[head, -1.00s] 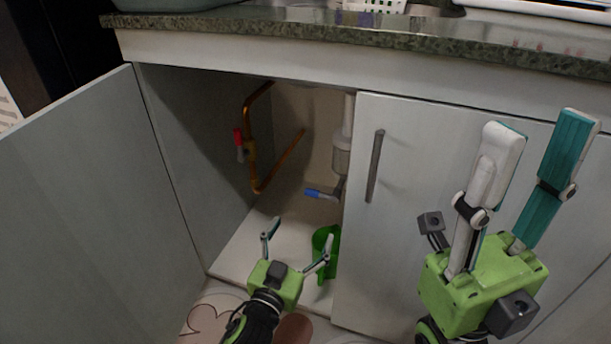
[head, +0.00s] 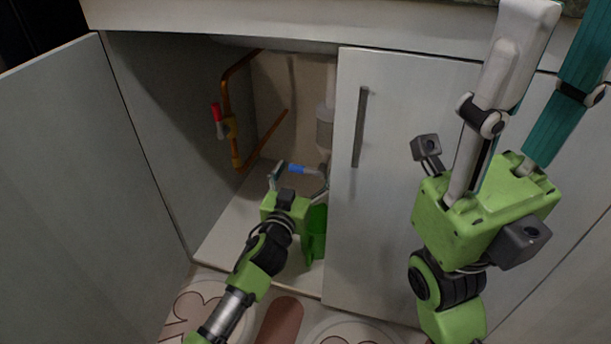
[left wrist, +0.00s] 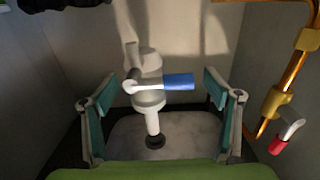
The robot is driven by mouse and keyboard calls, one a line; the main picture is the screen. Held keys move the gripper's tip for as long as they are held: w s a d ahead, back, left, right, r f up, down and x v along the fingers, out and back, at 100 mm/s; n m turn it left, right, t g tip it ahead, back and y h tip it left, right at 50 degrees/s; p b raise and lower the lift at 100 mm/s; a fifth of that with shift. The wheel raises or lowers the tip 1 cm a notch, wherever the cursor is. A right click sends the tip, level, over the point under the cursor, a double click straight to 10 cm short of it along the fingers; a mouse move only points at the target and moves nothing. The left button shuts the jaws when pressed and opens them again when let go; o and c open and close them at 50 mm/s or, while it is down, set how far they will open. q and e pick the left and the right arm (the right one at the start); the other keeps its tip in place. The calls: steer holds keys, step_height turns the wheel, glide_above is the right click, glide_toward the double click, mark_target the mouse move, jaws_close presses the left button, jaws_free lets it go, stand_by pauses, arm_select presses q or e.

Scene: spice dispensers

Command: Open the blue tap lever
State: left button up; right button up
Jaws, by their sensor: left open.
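The blue tap lever (head: 296,169) sits on the white drain pipe inside the open cupboard. In the left wrist view the blue lever (left wrist: 179,82) points sideways to the right from the white tap body (left wrist: 146,88). My left gripper (head: 299,180) is open inside the cupboard, just in front of the lever. In the left wrist view its two fingers (left wrist: 158,88) stand apart, with the lever between them in the picture; no contact shows. My right gripper (head: 540,50) is raised in front of the closed right door, its fingers apart and empty, tips partly cut off.
A copper pipe (head: 227,90) with a red-handled valve (head: 217,118) runs along the cupboard's left side. The left door (head: 85,190) stands open; the right door (head: 410,120) with its handle (head: 360,128) is closed.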

arm_select(q)
steer(key=shift+w+d, duration=0.1)
steer(key=shift+w, duration=0.35)
steer(key=c, duration=1.6)
steer(key=shift+o, duration=0.2)
steer(key=shift+r, duration=0.1)
